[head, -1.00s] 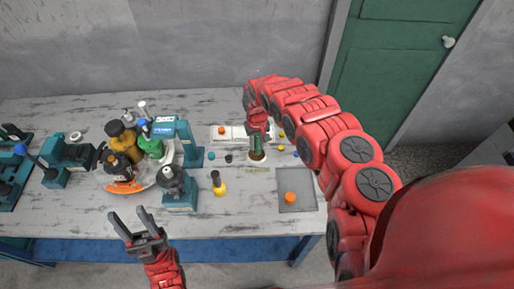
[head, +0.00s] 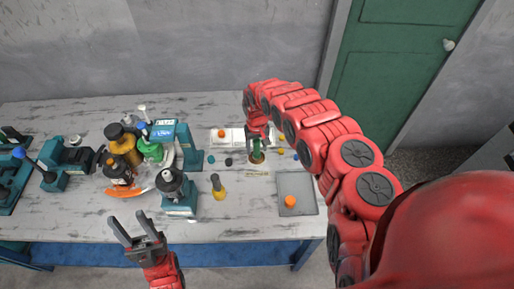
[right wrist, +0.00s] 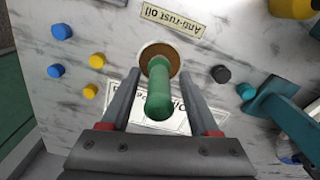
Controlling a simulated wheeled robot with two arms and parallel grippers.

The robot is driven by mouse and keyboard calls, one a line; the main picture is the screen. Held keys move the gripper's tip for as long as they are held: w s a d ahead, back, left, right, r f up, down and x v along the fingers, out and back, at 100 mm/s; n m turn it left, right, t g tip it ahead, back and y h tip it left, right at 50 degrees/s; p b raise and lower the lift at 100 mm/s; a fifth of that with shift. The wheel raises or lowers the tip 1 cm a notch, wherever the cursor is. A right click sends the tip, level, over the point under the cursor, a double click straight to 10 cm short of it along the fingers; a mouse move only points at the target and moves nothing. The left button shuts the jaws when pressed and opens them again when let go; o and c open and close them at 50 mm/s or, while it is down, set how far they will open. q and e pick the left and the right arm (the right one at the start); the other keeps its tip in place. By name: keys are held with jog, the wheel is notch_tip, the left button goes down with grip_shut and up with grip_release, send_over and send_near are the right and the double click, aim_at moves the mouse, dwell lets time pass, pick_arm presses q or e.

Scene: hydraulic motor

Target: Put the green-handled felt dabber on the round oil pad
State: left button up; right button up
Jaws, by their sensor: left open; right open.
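The green-handled felt dabber (right wrist: 159,95) stands upright on the round oil pad (right wrist: 172,57) in the right wrist view, its handle pointing up at the camera. My right gripper (right wrist: 160,80) is open, with one finger on each side of the green handle and gaps between. In the head view the dabber (head: 257,146) shows under my right gripper (head: 257,135), on the brown oil pad (head: 257,158). The dabber's felt end is hidden by its handle. My left gripper (head: 136,232) is open and empty in front of the table's near edge.
An "Anti-rust oil" label (right wrist: 173,20) lies beside the pad. Blue, yellow and black caps lie around it, including a black one (right wrist: 221,74). A grey tray (head: 297,182) holds an orange cap. Bottles and teal machines crowd the table's left half.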

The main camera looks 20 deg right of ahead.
aim_at(257, 140)
jog(key=shift+r+b, duration=0.3)
jog(key=shift+r, duration=0.45)
notch_tip(257, 140, up, 5)
jog(key=shift+b, duration=1)
notch_tip(257, 140, up, 5)
jog(key=p, duration=0.3)
jog(key=shift+f, duration=0.1)
jog(key=shift+s+r+p, duration=0.1)
jog(key=shift+r+p, duration=0.2)
jog(key=shift+p, duration=0.05)
jog(key=shift+f, duration=0.1)
